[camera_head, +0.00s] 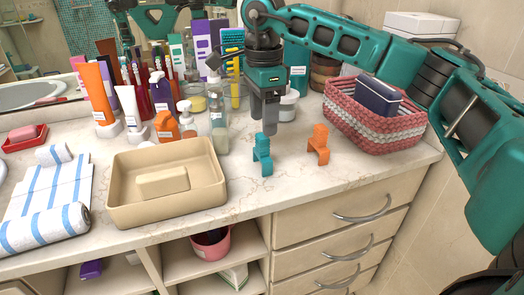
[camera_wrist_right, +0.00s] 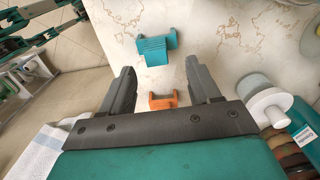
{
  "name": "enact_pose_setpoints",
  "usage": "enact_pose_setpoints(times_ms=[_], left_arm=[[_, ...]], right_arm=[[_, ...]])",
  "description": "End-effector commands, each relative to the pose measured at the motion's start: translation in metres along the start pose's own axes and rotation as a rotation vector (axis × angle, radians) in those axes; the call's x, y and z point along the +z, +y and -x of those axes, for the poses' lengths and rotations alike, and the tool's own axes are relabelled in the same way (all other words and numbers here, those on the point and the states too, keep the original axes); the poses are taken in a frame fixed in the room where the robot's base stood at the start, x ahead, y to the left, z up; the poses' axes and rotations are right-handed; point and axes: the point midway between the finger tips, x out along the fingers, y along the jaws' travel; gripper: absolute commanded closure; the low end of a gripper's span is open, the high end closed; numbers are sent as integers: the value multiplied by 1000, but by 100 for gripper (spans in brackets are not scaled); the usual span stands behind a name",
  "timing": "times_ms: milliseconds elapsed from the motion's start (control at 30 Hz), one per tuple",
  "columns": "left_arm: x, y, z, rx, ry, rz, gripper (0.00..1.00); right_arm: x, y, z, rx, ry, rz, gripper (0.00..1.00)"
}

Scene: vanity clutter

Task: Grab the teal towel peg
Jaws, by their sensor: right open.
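The teal towel peg (camera_head: 263,156) stands on the marble counter near its front edge, right of the beige tray. The teal peg also shows in the right wrist view (camera_wrist_right: 157,50), beyond the fingertips and roughly centred between them. My right gripper (camera_head: 264,125) points down just above and behind the teal peg in the head view. In the wrist view the right gripper (camera_wrist_right: 159,66) has its fingers wide apart with nothing held. My left gripper is not in view.
An orange peg (camera_head: 318,146) stands right of the teal one. A beige tray (camera_head: 122,218) is left, a pink-and-white woven basket (camera_head: 375,136) right. Bottles, including a clear pump bottle (camera_head: 219,132), and a white jar (camera_head: 288,105) stand behind. Bare marble surrounds the teal peg.

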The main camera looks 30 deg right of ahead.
Motion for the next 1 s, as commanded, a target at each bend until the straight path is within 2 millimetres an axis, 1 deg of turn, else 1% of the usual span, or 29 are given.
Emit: enact_pose_setpoints(times_ms=[167,400,467,567,767,1000], left_arm=[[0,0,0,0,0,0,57],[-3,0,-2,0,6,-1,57],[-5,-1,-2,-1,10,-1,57],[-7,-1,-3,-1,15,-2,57],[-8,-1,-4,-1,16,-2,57],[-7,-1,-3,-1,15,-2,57]], right_arm=[[0,2,-13,2,1,0,38],[3,6,-48,3,0,-1,38],[3,5,-54,2,0,-1,38],[3,5,-58,1,-1,-1,38],[3,5,-59,0,-1,0,38],[3,5,-58,1,-1,0,61]])
